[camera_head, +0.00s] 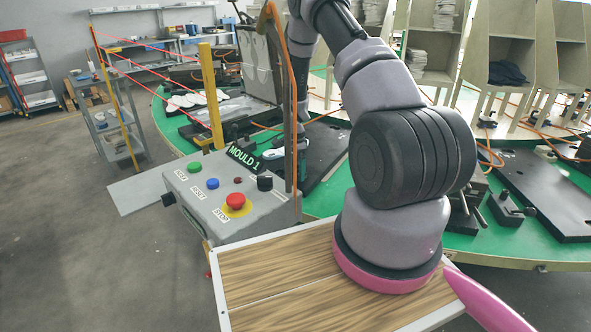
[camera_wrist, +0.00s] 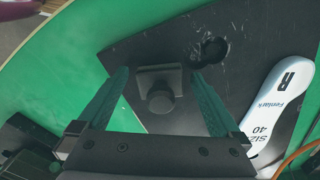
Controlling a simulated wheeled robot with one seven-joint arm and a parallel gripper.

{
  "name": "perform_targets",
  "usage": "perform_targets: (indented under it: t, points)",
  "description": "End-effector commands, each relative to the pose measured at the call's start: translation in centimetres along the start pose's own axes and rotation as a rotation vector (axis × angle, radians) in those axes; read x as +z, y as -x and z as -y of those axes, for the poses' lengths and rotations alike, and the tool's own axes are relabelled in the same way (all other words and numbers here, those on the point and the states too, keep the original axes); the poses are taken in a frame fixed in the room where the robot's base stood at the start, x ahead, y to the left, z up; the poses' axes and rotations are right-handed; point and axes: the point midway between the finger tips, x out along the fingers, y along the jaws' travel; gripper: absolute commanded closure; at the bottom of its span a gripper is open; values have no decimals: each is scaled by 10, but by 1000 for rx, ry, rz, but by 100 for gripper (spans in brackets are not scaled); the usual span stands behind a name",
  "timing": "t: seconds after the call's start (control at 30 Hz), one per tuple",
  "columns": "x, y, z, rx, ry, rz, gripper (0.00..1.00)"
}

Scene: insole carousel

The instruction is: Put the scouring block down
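A white insole (camera_wrist: 283,100) marked R and size 40 lies right of the fingers. The green carousel (camera_head: 330,203) carries black plates and clamps. A grey control box (camera_head: 232,190) labelled MOULD 1 and a wood-topped table (camera_head: 290,270) stand in front.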

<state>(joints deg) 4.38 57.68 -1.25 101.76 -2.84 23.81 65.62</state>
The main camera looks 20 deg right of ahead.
Motion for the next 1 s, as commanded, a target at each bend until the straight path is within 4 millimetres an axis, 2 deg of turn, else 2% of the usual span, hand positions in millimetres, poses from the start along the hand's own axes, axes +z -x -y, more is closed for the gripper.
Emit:
perform_targets:
  t: [0.13,0.23,0.5,0.7,0.83,1.0]
  points:
    - [0,5,0,-1,1,0,0]
    - [0,17,1,-3,0,-2,0]
    - [0,75,1,-5,1,-2,0]
    - [0,109,1,-3,1,-1,0]
    - [0,120,0,-1,0,-1,0]
    - [0,124,0,0,0,0,0]
